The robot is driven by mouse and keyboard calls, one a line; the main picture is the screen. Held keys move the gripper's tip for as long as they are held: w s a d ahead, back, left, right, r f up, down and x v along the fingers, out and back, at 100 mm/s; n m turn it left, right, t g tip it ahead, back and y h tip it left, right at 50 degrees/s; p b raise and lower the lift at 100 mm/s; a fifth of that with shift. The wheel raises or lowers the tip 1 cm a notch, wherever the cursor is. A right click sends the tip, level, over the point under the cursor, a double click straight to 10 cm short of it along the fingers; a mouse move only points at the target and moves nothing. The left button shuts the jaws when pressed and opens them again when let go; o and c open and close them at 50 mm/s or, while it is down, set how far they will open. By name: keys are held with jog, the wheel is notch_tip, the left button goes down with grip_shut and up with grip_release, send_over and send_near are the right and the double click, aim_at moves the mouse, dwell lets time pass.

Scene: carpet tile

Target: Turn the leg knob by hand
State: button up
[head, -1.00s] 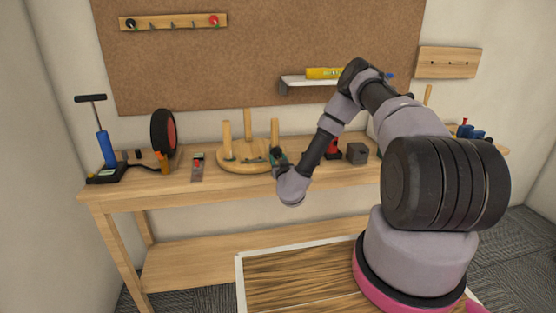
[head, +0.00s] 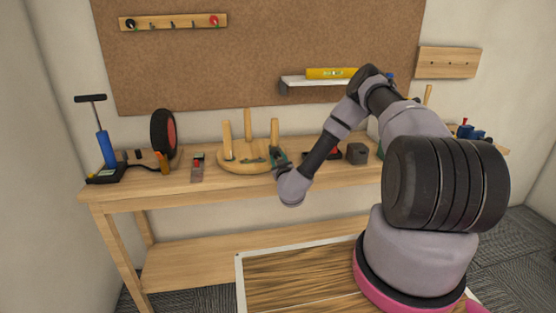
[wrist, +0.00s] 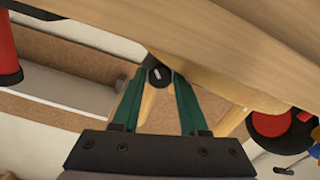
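The round wooden stool seat (head: 228,168) lies upside down on the workbench with three legs pointing up. The right leg (head: 274,130) stands beside my gripper (head: 278,157). In the wrist view, the leg knob (wrist: 159,76) is dark and round with a short white mark. It sits between the tips of my gripper's green fingers (wrist: 159,82), one on each side, and they look closed on it. The leg (wrist: 149,108) shows behind the knob, between the fingers. The knob itself is hidden by my gripper in the head view.
The workbench (head: 110,197) also holds a blue pump (head: 106,148), a wheel (head: 163,132), a red-topped tool (head: 197,168) and a grey block (head: 357,153). A shelf with a yellow level (head: 330,73) hangs above my forearm. The bench front is mostly clear.

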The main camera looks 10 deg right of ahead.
jog(key=shift+o, duration=1.1)
